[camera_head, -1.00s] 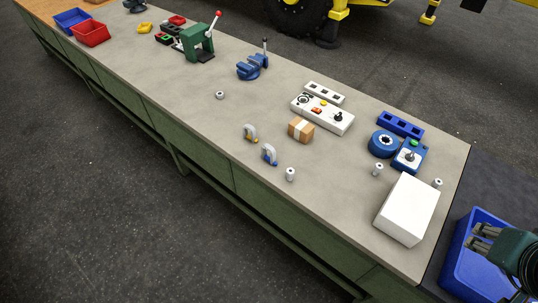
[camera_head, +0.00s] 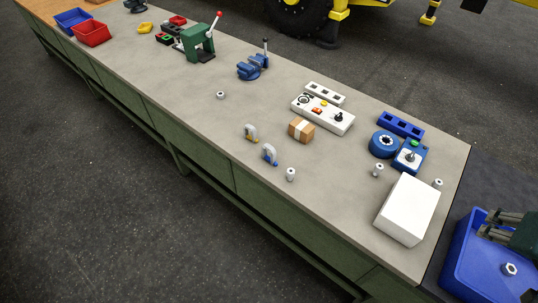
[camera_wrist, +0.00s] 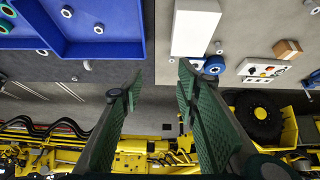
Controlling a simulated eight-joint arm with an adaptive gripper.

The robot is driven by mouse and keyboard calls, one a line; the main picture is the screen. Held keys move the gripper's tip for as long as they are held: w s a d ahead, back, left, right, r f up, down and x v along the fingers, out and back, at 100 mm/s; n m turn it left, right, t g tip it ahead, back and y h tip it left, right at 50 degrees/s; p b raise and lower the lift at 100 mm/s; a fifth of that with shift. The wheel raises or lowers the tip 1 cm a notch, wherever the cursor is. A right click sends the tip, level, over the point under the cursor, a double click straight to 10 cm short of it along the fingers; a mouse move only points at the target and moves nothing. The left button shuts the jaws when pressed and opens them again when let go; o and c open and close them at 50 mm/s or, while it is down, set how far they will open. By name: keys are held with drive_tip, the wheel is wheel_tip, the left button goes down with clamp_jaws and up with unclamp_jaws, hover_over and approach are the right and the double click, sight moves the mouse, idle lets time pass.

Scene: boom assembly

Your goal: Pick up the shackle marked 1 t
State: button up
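Two small grey shackles stand on the grey bench in the head view. One shackle has a yellow pin (camera_head: 250,133); the other, nearer the front edge, has a blue pin (camera_head: 270,154). Their markings are too small to read, so I cannot tell which is marked 1 t. My gripper (camera_head: 497,225) is at the far right, over the blue bin (camera_head: 465,262) and well away from both shackles. In the wrist view my gripper (camera_wrist: 155,88) shows its two fingers apart with nothing between them.
A white box (camera_head: 407,210) stands at the bench's right end, between my gripper and the shackles. A cardboard box (camera_head: 301,130) and a small grey cylinder (camera_head: 291,174) are near the shackles. A white control panel (camera_head: 322,114) lies behind.

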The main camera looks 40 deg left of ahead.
drive_tip(key=w+a+r+n+g+y, duration=0.1)
drive_tip(key=w+a+r+n, duration=0.2)
drive_tip(key=w+a, duration=0.3)
drive_tip(key=w+a+r+n+g, duration=0.1)
drive_tip(key=w+a+r+n, duration=0.15)
drive_tip(key=a, duration=0.55)
drive_tip(key=n+g+h, duration=0.1)
drive_tip(key=n+g, duration=0.4)
drive_tip(key=n, duration=0.7)
hover_over(269, 146)
wheel_tip(269, 146, down, 6)
wheel_tip(269, 146, down, 29)
drive_tip(key=shift+f, duration=0.5)
drive_tip(key=shift+f, duration=0.1)
drive_tip(key=shift+f+b, duration=0.35)
drive_tip(key=shift+f, duration=0.85)
